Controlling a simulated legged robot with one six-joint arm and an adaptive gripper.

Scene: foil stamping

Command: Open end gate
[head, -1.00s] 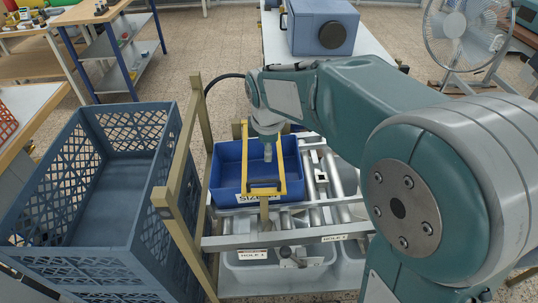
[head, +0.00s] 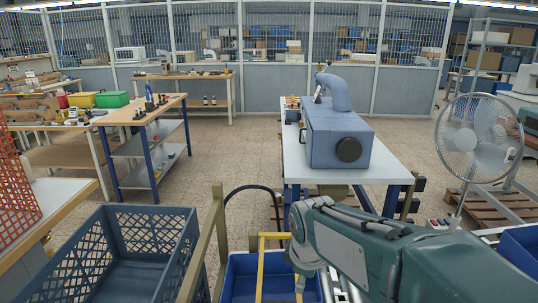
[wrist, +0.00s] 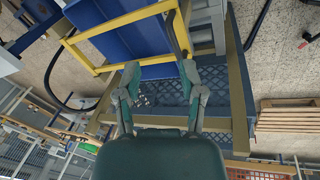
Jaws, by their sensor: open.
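A yellow bar frame (head: 261,262) stands over a blue bin (head: 240,283) at the bottom centre of the head view. I cannot tell for sure whether this frame is the end gate. In the wrist view the yellow frame (wrist: 118,23) crosses the upper left, in front of blue panels (wrist: 130,44) that look like the bin. My gripper (wrist: 160,68) is open, its two fingers apart and nothing seen between them. The yellow bars show beyond the fingertips; contact cannot be told. In the head view the fingers are out of sight below the picture's edge.
A grey-blue mesh crate (head: 185,235) stands at the left, beside an olive post frame (head: 208,240). A white table (head: 385,170) with a blue machine (head: 335,138) is ahead. A fan (head: 478,128) stands at the right. The floor (head: 235,160) left of the table is largely clear.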

